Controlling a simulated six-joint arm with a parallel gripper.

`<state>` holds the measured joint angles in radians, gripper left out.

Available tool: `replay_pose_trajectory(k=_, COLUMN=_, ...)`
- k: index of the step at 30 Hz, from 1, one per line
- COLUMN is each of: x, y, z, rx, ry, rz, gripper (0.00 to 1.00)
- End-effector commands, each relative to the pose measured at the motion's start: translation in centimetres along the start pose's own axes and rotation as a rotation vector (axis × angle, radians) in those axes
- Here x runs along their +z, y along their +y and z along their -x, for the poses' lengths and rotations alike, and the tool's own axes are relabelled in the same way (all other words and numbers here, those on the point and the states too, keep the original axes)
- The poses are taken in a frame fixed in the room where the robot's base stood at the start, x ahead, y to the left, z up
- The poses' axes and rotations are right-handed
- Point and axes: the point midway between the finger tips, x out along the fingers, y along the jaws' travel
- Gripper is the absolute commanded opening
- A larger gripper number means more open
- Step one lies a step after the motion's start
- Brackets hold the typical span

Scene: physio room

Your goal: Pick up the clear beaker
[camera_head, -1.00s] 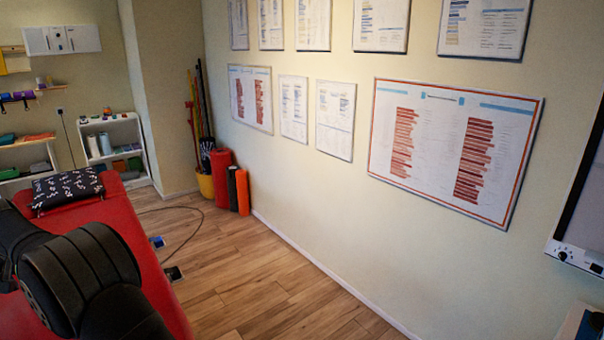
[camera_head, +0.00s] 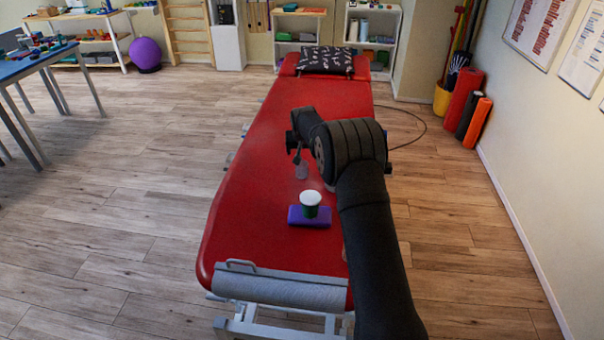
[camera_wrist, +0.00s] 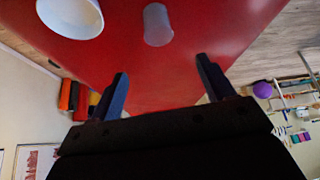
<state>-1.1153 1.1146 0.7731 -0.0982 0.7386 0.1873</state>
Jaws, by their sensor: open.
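The clear beaker (camera_head: 302,170) stands on the red treatment table (camera_head: 240,190), just below my gripper (camera_head: 297,152) in the head view. In the wrist view the beaker (camera_wrist: 157,25) looks pale and translucent, at the top middle, beyond the two fingertips and apart from them. My gripper (camera_wrist: 162,80) is open with nothing between its fingers. In the head view my arm hides part of the table, and the fingers are small and hard to make out.
A white-topped dark green cup (camera_head: 311,204) stands on a purple block (camera_head: 296,216), nearer than the beaker. The white round top (camera_wrist: 70,15) is at upper left in the wrist view. A patterned pillow (camera_head: 326,60) lies at the table's far end. The table's left side is clear.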

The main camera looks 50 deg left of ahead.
Motion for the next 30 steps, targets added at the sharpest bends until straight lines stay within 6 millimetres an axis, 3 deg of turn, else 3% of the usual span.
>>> replay_pose_trajectory(k=13, x=0.1, y=0.0, z=-7.0, rx=0.0, ry=-0.001, rz=-0.001, gripper=0.74)
replay_pose_trajectory(k=26, x=0.1, y=0.1, z=-9.7, rx=0.0, ry=-0.001, rz=-0.002, gripper=0.74)
replay_pose_trajectory(k=30, x=0.4, y=0.2, z=-11.3, rx=0.0, ry=-0.001, rz=-0.002, gripper=0.74)
